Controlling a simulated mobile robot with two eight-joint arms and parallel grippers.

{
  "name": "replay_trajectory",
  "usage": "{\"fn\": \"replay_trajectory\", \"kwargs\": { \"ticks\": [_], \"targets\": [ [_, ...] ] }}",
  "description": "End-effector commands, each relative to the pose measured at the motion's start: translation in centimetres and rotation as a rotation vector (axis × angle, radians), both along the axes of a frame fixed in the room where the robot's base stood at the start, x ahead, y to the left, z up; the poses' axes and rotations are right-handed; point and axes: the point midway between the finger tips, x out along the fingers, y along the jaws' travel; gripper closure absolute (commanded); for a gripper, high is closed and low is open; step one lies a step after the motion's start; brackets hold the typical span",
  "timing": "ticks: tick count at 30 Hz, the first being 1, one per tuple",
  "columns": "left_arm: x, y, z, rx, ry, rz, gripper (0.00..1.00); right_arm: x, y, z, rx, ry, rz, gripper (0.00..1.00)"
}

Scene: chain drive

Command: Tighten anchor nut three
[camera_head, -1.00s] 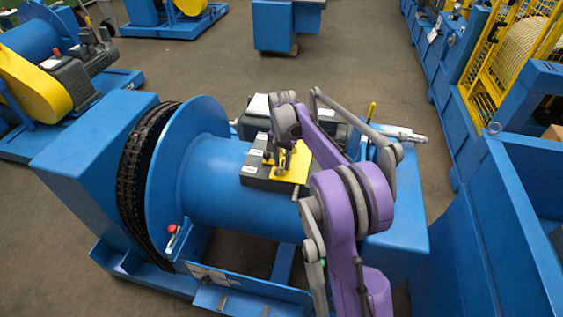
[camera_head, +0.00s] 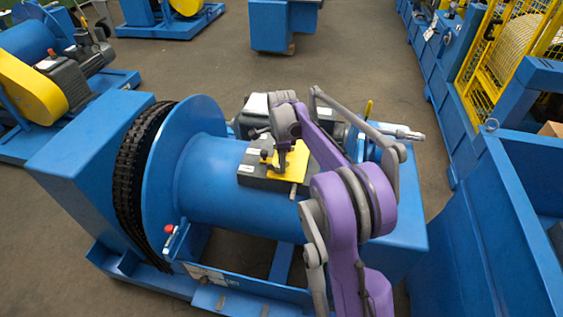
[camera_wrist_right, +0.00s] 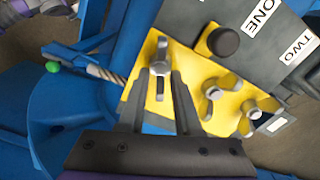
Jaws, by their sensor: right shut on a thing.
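A yellow plate (camera_head: 292,172) lies on a dark block (camera_head: 252,180) on top of the blue drum; it also shows in the wrist view (camera_wrist_right: 203,75). In the wrist view a grey winged nut (camera_wrist_right: 160,68) sits on the plate between the fingertips of my right gripper (camera_wrist_right: 160,85), which is shut on its wing. Two more winged nuts (camera_wrist_right: 212,92) (camera_wrist_right: 252,110) stand on the plate to the right. The labels "ONE" (camera_wrist_right: 266,14) and "TWO" (camera_wrist_right: 298,49) are readable; no label three shows. In the head view my right gripper (camera_head: 281,160) is over the plate.
A black round knob (camera_wrist_right: 223,41) stands beside the plate. Blue machinery (camera_head: 505,215) stands at right.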

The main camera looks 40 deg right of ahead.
Motion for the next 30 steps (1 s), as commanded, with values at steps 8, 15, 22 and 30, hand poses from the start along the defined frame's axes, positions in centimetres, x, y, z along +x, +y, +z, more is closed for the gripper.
{"fn": "replay_trajectory", "kwargs": {
  "ticks": [8,15,22,30],
  "targets": [
    [-0.04,0.00,-0.21,0.000,0.001,0.000,0.50,-0.09,0.21,0.11,0.001,-0.003,-0.216,1.00],
    [-0.04,0.00,-0.31,0.000,0.001,0.000,0.50,-0.14,0.31,0.12,0.001,-0.004,-0.334,1.00],
    [-0.05,0.00,-0.34,0.000,0.001,0.000,0.50,-0.16,0.35,0.13,0.002,-0.004,-0.385,1.00],
    [-0.06,0.00,-0.35,0.000,0.001,0.000,0.50,-0.14,0.37,0.14,0.001,-0.005,-0.395,1.00]
  ]
}}
